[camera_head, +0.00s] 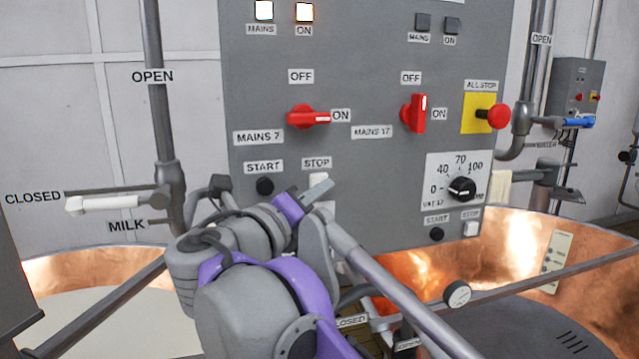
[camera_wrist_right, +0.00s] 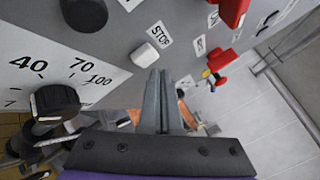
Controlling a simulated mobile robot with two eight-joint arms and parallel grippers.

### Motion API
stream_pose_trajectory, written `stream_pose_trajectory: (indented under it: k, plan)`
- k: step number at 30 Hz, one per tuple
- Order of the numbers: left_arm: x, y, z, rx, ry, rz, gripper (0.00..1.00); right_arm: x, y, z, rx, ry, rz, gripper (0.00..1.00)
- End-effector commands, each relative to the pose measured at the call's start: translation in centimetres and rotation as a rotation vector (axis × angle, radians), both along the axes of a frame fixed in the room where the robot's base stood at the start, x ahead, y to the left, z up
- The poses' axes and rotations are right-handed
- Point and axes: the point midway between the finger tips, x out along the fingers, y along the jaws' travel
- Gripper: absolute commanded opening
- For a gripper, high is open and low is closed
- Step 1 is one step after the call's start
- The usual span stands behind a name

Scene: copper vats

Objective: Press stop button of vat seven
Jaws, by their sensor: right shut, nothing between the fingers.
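The grey control panel (camera_head: 350,75) fills the middle of the head view. Vat seven's white stop button (camera_head: 318,179) sits under its STOP label, partly hidden by my right gripper (camera_head: 326,184). The black start button (camera_head: 264,186) is to its left. In the right wrist view the white stop button (camera_wrist_right: 145,55) lies just beyond and left of the tips of my right gripper (camera_wrist_right: 160,72). The gripper is shut and empty. Whether the tips touch the button I cannot tell. My left gripper is not in view.
The red MAINS 7 switch (camera_head: 309,117) points to ON, with two lit lamps above. Red MAINS 17 switch (camera_head: 413,113), red all-stop button (camera_head: 498,116) and vat 17's dial (camera_head: 462,189) are to the right. Copper vats (camera_head: 540,240) stand below, with metal rails in front.

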Motion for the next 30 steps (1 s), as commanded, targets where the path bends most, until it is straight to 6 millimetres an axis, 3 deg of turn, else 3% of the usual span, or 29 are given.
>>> stream_pose_trajectory:
  k: [30]
  plan:
    - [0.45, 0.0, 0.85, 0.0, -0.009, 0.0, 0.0, 0.8, 0.27, 0.13, -0.001, -0.001, 0.0, 0.0]
